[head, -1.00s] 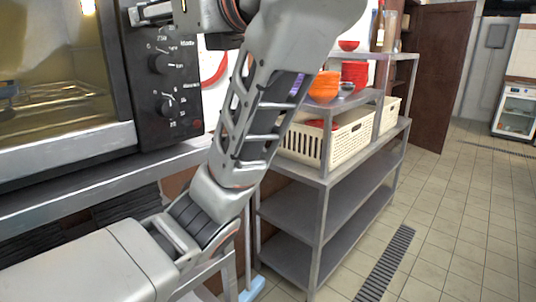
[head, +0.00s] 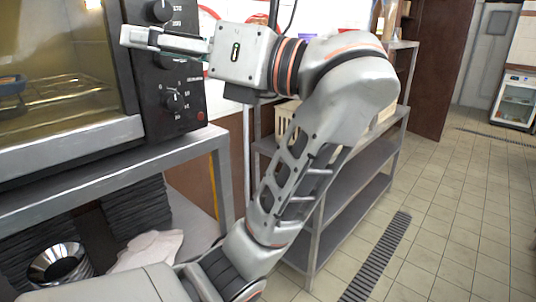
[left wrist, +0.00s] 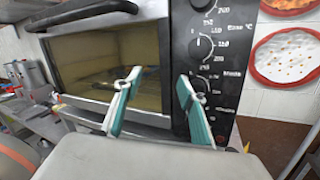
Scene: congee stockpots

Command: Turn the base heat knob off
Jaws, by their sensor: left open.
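The oven's black control panel carries a column of dark round knobs. In the left wrist view the base heat knob (left wrist: 200,48) is the middle one, beside the "Base °C" label. It shows in the head view (head: 163,62) just below my gripper, which partly covers it. The lower knob (head: 175,102), by the "Minute" label, is clear. My left gripper (head: 140,41) is open and empty in front of the oven, touching no knob that I can see. My right gripper is out of view.
The oven (head: 70,135) stands on a metal table (head: 130,165) with dark stacked trays below. A metal shelf unit (head: 350,200) with a pale basket stands to the right. Tiled floor beyond it is open, with a drain grate (head: 380,260).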

